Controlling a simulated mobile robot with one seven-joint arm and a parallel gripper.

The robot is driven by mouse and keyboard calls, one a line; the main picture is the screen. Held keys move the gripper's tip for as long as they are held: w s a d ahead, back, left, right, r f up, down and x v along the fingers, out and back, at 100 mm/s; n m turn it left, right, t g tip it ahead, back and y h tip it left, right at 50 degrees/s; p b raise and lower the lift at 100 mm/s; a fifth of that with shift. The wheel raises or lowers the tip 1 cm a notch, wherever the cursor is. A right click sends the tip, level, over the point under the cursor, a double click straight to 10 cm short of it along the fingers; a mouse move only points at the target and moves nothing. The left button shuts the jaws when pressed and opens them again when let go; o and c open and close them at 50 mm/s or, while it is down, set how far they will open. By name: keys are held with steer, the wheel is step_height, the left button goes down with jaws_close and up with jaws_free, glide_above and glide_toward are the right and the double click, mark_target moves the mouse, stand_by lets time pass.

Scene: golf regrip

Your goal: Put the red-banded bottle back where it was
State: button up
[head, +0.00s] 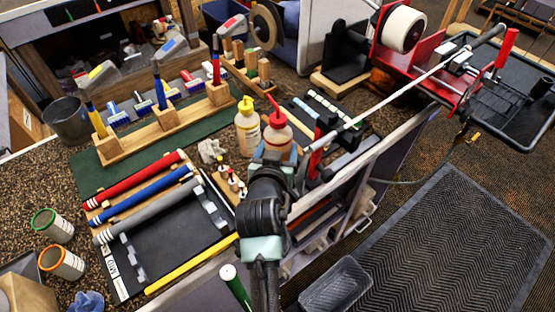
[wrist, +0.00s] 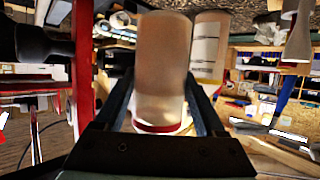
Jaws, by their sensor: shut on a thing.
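The red-banded bottle (head: 276,133) is a pale, cloudy bottle with a red top and spout, upright on the far side of my gripper (head: 273,155). In the wrist view the bottle (wrist: 162,60) appears upside down, with a red band near its neck. My gripper's fingers (wrist: 158,85) lie on both sides of it and are shut on it. A similar bottle with a yellow top (head: 247,130) stands close on its left; it also shows in the wrist view (wrist: 208,50). I cannot tell whether the held bottle touches the bench.
A black tray with red, blue and grey grips (head: 150,188) lies left. Wooden putter racks (head: 165,122) stand behind.

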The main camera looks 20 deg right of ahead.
steer(key=shift+f, duration=2.1)
steer(key=shift+f, duration=0.2)
steer(key=o, duration=1.6)
steer(key=shift+c, duration=0.2)
